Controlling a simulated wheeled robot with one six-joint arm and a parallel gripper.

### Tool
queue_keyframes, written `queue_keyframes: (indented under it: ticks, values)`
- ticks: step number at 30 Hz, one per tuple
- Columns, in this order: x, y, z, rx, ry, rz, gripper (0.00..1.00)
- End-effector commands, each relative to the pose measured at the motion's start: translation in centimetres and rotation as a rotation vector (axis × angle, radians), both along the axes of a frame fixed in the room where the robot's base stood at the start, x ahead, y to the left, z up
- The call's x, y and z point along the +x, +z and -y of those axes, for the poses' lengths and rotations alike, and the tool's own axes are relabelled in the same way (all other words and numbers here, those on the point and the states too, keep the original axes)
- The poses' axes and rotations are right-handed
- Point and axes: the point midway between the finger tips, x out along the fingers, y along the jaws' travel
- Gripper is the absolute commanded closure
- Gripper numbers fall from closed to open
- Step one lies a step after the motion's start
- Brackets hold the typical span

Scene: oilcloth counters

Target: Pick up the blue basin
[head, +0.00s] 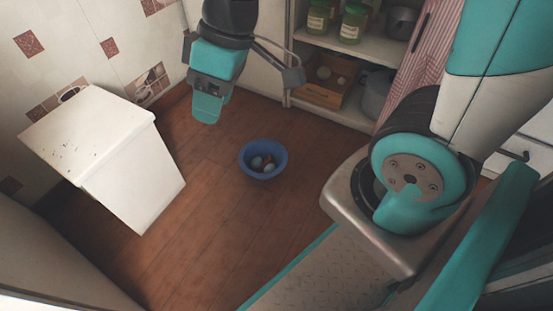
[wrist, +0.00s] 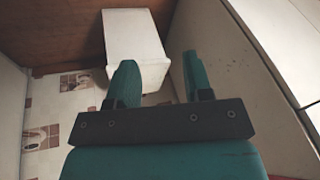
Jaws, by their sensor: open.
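The blue basin (head: 263,171) stands upright on the brown wooden floor in the head view, near the middle. Several egg-like pale things and a brownish one lie in it. My gripper (head: 207,108) hangs above the floor, up and to the left of the basin in the head view, apart from it. In the wrist view my gripper (wrist: 163,84) shows two teal fingers spread apart with nothing between them. The basin does not show in the wrist view.
A white box-like bin (head: 130,165) stands at the left; it also shows in the wrist view (wrist: 135,45). An open shelf (head: 345,60) with jars, a wooden crate (head: 325,82) and pots is at the back. Floor around the basin (head: 215,215) is clear.

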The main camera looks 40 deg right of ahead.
Motion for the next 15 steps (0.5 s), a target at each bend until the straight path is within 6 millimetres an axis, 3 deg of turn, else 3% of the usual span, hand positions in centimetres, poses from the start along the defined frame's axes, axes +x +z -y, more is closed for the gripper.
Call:
queue_keyframes:
  ticks: [1, 6, 10, 15]
  values:
    - [2.4, -3.4, 1.0, -0.018, 0.008, 0.014, 0.54]
    - [9.3, -13.6, 5.9, -0.118, 0.105, 0.129, 0.54]
    - [12.1, -22.4, 10.7, -0.228, 0.212, 0.193, 0.54]
    - [12.3, -33.1, 16.5, -0.374, 0.382, 0.238, 0.54]
